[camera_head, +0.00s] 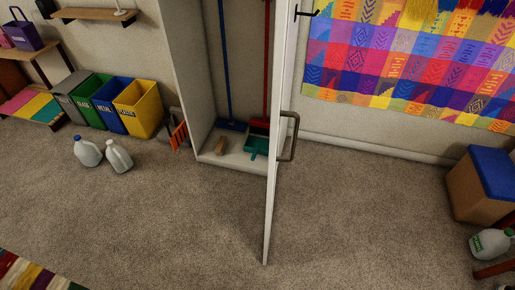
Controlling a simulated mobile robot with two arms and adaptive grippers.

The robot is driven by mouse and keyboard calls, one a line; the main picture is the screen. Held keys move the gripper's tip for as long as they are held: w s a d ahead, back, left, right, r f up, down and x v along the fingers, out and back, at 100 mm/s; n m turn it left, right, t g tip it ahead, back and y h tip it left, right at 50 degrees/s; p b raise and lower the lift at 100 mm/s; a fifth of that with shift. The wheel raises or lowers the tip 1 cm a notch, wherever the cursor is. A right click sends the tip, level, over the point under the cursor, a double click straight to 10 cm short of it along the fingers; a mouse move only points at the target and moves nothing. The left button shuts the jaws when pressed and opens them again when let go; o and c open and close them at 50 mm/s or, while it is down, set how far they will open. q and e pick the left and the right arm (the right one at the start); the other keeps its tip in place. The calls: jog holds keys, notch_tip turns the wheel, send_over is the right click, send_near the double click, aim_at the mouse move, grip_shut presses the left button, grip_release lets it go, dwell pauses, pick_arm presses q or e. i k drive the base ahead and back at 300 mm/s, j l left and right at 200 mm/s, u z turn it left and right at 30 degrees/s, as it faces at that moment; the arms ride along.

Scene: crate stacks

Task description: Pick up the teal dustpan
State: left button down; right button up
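The teal dustpan (256,144) lies on the floor panel of a tall, open white cabinet (190,62). It sits at the right of the cabinet's floor, close to the open door. A wooden-backed brush (216,152) lies to its left, and a blue broom (231,125) and a red broom (260,123) stand behind it. The dustpan's right end is near the door's edge in the picture. Neither of my grippers is in view.
The open cabinet door (281,130) with a grey handle (289,136) juts out toward me. Several bins, one yellow (139,109), stand left of the cabinet. A blue-lidded box (480,187) is at right. The carpet before the cabinet is clear.

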aim_at(256, 145)
jog(key=i+j, duration=0.25)
jog(key=i+j+z, duration=0.15)
jog(key=j, duration=0.3)
jog(key=i+j, duration=0.25)
jog(key=j, duration=0.15)
jog(key=z, duration=0.05)
